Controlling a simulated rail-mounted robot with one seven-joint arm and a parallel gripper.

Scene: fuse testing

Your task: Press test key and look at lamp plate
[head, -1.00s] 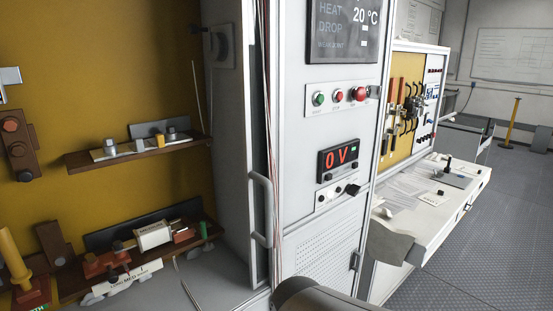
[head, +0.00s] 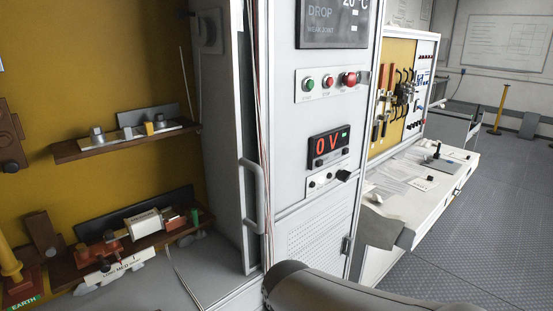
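A small pale plate (head: 312,184) with dark fittings sits on the grey cabinet front, below a red "0 V" display (head: 327,148). A black knob (head: 343,175) stands out at its right end. Above is a panel with a green button (head: 308,84) and two red ones. I cannot tell which fitting is the test key or the lamp plate; no label is readable. My gripper is out of view; only a grey link of my arm shows at the bottom centre.
The cabinet door handle (head: 255,195) and loose wires (head: 265,120) are left of the panel. The open bay has wooden shelves (head: 110,150) with fittings and a fuse-like white block (head: 147,222).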

